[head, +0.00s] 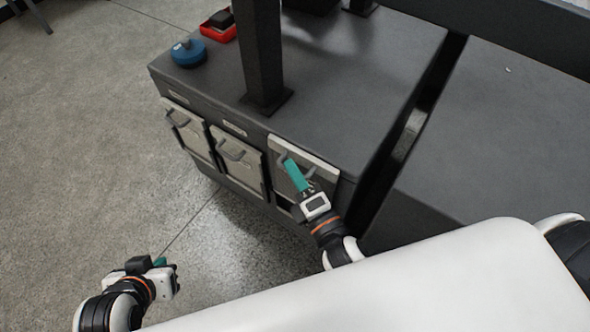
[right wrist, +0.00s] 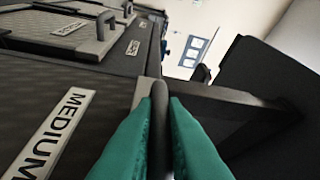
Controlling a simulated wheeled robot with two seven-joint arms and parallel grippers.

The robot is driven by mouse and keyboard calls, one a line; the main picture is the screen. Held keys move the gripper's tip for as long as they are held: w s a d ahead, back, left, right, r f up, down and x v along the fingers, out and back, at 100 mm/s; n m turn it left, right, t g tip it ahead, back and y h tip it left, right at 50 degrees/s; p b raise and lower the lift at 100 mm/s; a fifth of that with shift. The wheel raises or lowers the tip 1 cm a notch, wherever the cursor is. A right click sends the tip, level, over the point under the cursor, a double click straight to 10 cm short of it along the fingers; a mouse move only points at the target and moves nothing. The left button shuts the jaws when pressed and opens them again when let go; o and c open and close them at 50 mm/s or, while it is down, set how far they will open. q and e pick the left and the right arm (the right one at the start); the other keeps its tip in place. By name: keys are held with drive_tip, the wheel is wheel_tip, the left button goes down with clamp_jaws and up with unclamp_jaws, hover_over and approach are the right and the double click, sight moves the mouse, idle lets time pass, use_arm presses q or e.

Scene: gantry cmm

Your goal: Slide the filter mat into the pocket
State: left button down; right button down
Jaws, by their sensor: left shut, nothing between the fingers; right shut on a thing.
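Three pale flaps with grey handles line the front of a dark machine base: a left flap (head: 188,133), a middle flap (head: 236,160) and a right flap (head: 318,169). My right gripper (head: 289,164) is at the right flap, its teal fingers shut on that flap's dark handle (right wrist: 159,92). In the right wrist view this flap (right wrist: 218,108) stands out from the front face, beside a label reading MEDIUM (right wrist: 55,130). The pocket behind it is hidden. My left gripper (head: 160,262) is shut and empty, low at left over the floor. I cannot make out a filter mat.
A blue round object (head: 188,53) and a red tray (head: 218,27) with a dark block stand on the base's far left corner. A black column (head: 260,55) rises from the base top (head: 335,95). The floor (head: 80,150) at left is clear.

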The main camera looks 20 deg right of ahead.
use_arm(q)
drive_tip(key=shift+s, duration=0.15)
drive_tip(key=shift+s+a+f+g, duration=0.2)
drive_tip(key=shift+s+f+g, duration=0.05)
drive_tip(key=shift+s+g, duration=0.1)
drive_tip(key=shift+w, duration=0.1)
drive_tip(key=shift+w+d+r+t, duration=0.25)
drive_tip(key=shift+w+t, duration=0.15)
drive_tip(key=shift+w, duration=0.15)
drive_tip(key=shift+w+d+r+t, duration=0.25)
drive_tip(key=shift+w+t, duration=0.1)
drive_tip(key=shift+w, duration=0.15)
use_arm(e)
drive_tip(key=shift+f, duration=0.35)
use_arm(q)
drive_tip(key=shift+s, duration=0.1)
use_arm(e)
drive_tip(key=shift+w, duration=0.1)
use_arm(q)
drive_tip(key=shift+s+a+f, duration=0.1)
drive_tip(key=shift+s+a, duration=0.05)
drive_tip(key=shift+s, duration=0.15)
drive_tip(key=shift+g, duration=0.3)
